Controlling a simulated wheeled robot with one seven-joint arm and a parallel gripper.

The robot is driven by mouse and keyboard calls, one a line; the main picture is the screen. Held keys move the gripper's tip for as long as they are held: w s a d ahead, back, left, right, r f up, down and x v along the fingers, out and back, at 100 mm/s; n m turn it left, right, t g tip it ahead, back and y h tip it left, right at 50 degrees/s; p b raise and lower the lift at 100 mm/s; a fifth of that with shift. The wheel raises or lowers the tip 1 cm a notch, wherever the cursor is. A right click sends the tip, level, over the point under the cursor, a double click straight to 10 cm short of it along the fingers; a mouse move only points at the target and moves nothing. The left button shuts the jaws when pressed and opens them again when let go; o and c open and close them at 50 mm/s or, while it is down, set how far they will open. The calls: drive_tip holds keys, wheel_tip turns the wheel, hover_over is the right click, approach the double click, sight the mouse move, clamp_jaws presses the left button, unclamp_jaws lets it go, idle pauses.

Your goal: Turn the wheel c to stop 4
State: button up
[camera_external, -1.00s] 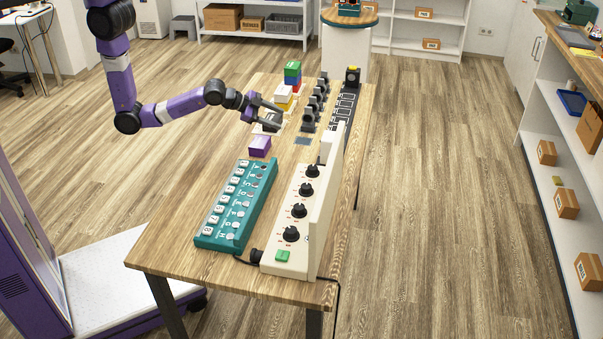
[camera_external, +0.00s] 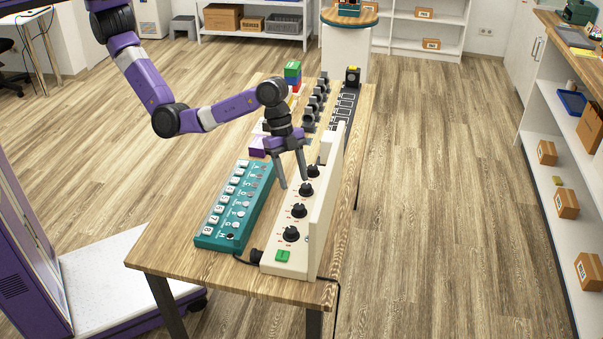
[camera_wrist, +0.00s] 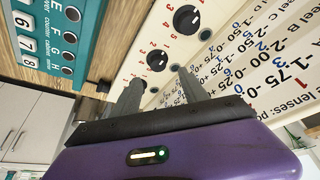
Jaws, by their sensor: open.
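The cream console (camera_external: 277,256) carries a row of black wheels. I see wheels at the front (camera_external: 291,234), in the middle (camera_external: 299,210), further back (camera_external: 306,190) and near the far end (camera_external: 313,171). I cannot tell which is wheel c. In the wrist view, two wheels show, one at the top (camera_wrist: 187,18) and one (camera_wrist: 157,60) just beyond my fingertips, with red numbers around them. Each has a pale pointer mark; its exact stop is unclear. My gripper (camera_external: 294,183) points down, open and empty, above the back wheels; its fingers also show in the wrist view (camera_wrist: 160,83).
An upright cream board (camera_external: 328,195) with printed lens values stands along the wheels' right side. A teal console (camera_external: 222,238) with numbered keys and round buttons lies to the left. A green button (camera_external: 283,256) sits at the console's front end. A purple block (camera_external: 257,146) lies behind.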

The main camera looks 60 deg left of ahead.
sight(299, 206)
drive_tip(key=x, duration=0.8)
drive_tip(key=shift+s, duration=0.25)
drive_tip(key=shift+c, duration=0.4)
clamp_jaws()
